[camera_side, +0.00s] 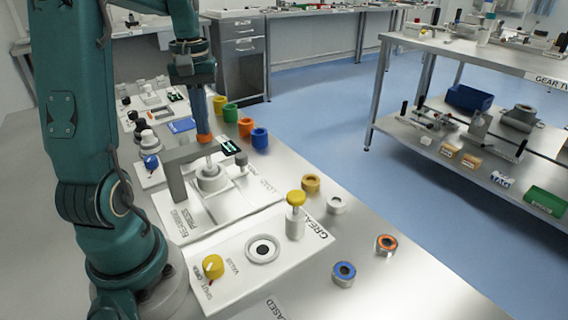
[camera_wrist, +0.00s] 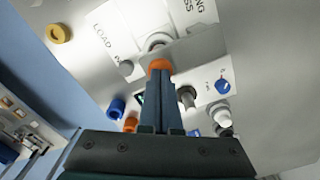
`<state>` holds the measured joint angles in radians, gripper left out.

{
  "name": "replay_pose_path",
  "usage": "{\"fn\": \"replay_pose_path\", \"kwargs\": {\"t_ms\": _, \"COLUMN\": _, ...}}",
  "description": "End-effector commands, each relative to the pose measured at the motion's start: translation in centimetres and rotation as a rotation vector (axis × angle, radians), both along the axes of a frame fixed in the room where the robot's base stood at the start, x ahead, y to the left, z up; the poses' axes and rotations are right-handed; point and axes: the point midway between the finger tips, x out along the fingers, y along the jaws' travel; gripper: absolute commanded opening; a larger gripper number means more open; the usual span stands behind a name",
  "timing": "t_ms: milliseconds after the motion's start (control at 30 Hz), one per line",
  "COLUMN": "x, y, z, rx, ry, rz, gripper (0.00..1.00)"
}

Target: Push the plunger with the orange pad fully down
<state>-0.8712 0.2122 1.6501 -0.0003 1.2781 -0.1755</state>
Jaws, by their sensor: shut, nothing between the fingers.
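The plunger's orange pad (camera_side: 204,138) sits on top of the grey bearing press arm (camera_side: 180,157) in the side view. The plunger shaft below it points down at a round white seat (camera_side: 212,178). In the wrist view the orange pad (camera_wrist: 159,64) shows just beyond my fingertips. My gripper (camera_side: 203,130) is shut and empty, pointing down right over the pad. In the wrist view my gripper's fingers (camera_wrist: 160,76) lie together and hide part of the pad's near side. I cannot tell whether the fingertips touch the pad.
A dark block with green (camera_side: 230,146) is at the press arm's end. Orange (camera_side: 245,127) and blue (camera_side: 260,138) cups stand behind the press. A grease station with a yellow-topped plunger (camera_side: 295,198) and yellow valve knob (camera_side: 213,266) is nearer. Several rings lie on the right.

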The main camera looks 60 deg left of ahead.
Motion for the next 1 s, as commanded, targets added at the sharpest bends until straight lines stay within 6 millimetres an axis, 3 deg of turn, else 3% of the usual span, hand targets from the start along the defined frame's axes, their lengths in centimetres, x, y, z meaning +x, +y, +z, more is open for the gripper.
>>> {"fn": "replay_pose_path", "kwargs": {"t_ms": 267, "x": 0.0, "y": 0.0, "z": 0.0, "rx": -0.001, "ry": 0.002, "rz": 0.0, "gripper": 0.0}}
{"fn": "replay_pose_path", "kwargs": {"t_ms": 1000, "x": 0.0, "y": 0.0, "z": 3.7, "rx": 0.0, "ry": 0.0, "rz": 0.0, "gripper": 0.0}}
